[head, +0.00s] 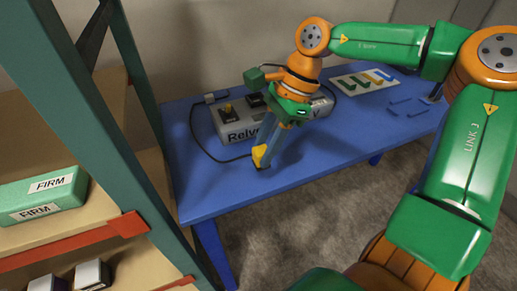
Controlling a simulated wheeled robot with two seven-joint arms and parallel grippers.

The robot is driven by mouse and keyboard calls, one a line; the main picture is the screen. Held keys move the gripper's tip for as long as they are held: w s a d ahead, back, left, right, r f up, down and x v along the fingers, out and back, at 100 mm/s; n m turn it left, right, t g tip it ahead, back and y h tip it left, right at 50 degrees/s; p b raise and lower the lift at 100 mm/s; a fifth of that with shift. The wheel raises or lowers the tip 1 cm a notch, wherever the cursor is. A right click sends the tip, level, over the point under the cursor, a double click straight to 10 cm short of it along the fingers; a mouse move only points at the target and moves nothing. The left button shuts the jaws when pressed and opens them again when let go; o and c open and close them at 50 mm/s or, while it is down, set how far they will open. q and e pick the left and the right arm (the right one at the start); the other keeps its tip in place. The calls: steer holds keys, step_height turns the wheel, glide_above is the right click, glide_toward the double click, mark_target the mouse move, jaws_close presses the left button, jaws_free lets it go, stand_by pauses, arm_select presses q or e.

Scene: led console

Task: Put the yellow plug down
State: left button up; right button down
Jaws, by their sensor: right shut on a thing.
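The yellow plug (259,154) is at the fingertips of my right gripper (265,157), low over the front part of the blue table (205,190). The gripper is shut on the plug and points down. I cannot tell whether the plug touches the table top. The grey console (237,127) stands behind the gripper, with lettering on its front and a yellow-topped part (228,108) at its left. My right gripper and wrist hide the console's middle. My left gripper is not in view.
A shelf with teal posts (133,120) stands close on the left, holding a green box (42,195) marked FIRM. A dark cable (200,145) curves over the table left of the console. A white board (365,81) with colored shapes lies at the back right. The table's front left is clear.

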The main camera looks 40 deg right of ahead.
steer(key=w+f, duration=0.3)
steer(key=shift+w+a+f, duration=0.1)
steer(key=shift+a+f, duration=0.1)
steer(key=shift+f, duration=0.1)
step_height(320, 180, down, 3)
steer(key=shift+r, duration=0.2)
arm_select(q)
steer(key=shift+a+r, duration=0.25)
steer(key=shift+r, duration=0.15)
arm_select(e)
steer(key=shift+f, duration=0.1)
steer(key=shift+f, duration=0.25)
steer(key=c, duration=0.5)
jaws_free()
steer(key=shift+r, duration=0.1)
steer(key=shift+c, duration=0.2)
steer(key=shift+r+p, duration=0.35)
steer(key=shift+r, duration=0.1)
steer(key=v, duration=1.1)
steer(key=shift+d+r, duration=0.2)
